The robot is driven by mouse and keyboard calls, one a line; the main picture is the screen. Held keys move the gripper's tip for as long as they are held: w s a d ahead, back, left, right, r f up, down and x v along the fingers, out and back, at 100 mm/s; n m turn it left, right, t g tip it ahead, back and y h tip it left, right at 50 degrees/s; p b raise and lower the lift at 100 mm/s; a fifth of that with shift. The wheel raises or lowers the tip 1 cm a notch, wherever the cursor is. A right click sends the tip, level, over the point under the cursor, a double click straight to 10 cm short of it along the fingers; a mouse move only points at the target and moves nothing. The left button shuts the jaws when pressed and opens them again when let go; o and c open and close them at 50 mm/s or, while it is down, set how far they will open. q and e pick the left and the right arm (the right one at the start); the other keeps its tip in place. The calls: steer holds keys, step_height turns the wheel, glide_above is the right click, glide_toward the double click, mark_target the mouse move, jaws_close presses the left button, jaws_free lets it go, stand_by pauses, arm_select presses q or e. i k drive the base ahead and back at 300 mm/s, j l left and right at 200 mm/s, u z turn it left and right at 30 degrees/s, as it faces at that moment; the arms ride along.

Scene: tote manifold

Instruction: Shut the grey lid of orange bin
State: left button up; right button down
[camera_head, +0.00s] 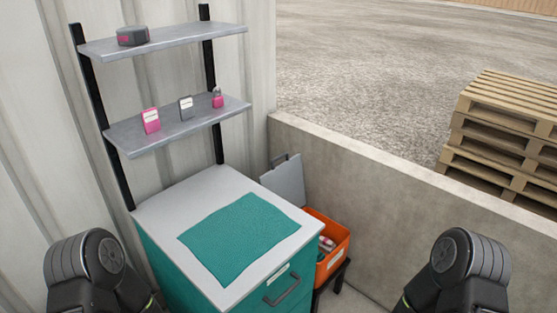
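The orange bin (337,236) stands on a dark stand to the right of the cabinet, low against the concrete wall. Its grey lid (285,181) is open and stands tilted up at the bin's back, with a dark handle at its top edge. A few small items, reddish and whitish, lie inside the bin. The cabinet hides the bin's left part. Parts of my two arms show at the lower left and lower right corners, both apart from the bin. Neither gripper's fingers are in view.
A white-topped teal cabinet (160,205) with a teal mat (240,237) stands left of the bin. Two grey shelves (180,42) above hold small items. A low concrete wall (400,200) runs behind the bin. Wooden pallets (505,135) are stacked beyond it.

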mark_target(287, 180)
steer(key=k+u, duration=0.15)
steer(key=k, duration=0.3)
steer(key=u, duration=2.1)
steer(key=l+u, duration=0.25)
steer(key=k+l, duration=0.1)
steer(key=l, duration=0.45)
steer(key=k+l, duration=0.1)
steer(key=l, duration=0.45)
steer(key=k+l, duration=0.1)
steer(key=l, duration=0.45)
steer(key=k+l, duration=0.1)
steer(key=l, duration=0.45)
steer(key=k+l, duration=0.1)
steer(key=l, duration=0.45)
steer(key=k+l, duration=0.1)
steer(key=l, duration=0.45)
steer(key=k+l, duration=0.1)
steer(key=l, duration=0.45)
steer(key=k+l, duration=0.1)
steer(key=l, duration=0.45)
